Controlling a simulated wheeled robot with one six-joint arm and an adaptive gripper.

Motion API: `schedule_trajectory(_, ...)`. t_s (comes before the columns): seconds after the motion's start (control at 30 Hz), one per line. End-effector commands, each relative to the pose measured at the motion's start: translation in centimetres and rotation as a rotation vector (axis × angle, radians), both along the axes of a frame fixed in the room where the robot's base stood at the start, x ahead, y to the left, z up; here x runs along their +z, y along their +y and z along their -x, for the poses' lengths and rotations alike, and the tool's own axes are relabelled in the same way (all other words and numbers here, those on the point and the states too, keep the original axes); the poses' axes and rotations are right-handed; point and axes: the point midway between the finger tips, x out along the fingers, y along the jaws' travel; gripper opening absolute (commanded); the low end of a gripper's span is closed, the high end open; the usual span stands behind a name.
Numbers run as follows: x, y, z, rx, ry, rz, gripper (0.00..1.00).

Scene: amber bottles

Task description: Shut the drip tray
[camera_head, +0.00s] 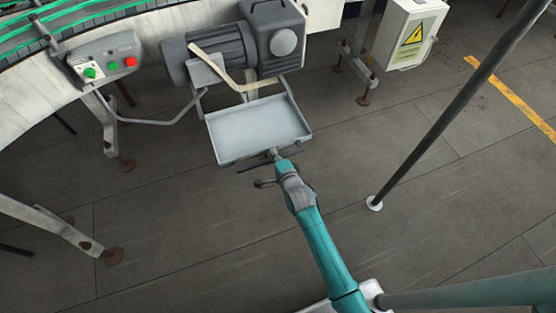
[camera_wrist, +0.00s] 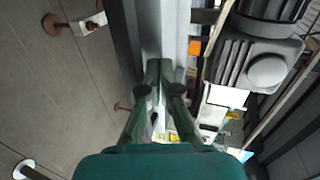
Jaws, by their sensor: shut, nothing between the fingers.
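The drip tray (camera_head: 256,132) is a shallow grey rectangular pan with a low rim. In the head view it sticks out below the motor, pulled out toward me. My gripper (camera_head: 274,155) is at the tray's near edge, right of its middle, with its fingers shut and empty. Whether the fingertips touch the tray front cannot be told. In the wrist view my gripper (camera_wrist: 159,72) points at a long grey surface running up the picture, likely part of the tray. The handle is not clearly seen.
A grey motor (camera_head: 222,52) with a gearbox (camera_head: 275,40) sits above the tray's far side. A button box (camera_head: 105,58) hangs at the left. A white cabinet (camera_head: 408,32) stands at the right. A dark pole (camera_head: 440,108) rises from the floor (camera_head: 180,220), which is open around my arm.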

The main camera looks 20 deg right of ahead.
Motion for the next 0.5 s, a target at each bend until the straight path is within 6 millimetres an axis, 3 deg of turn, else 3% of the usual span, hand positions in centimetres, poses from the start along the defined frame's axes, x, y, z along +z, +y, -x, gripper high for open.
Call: schedule_trajectory(0.5,-0.24,0.00,-0.79,0.000,0.000,0.000,0.00)
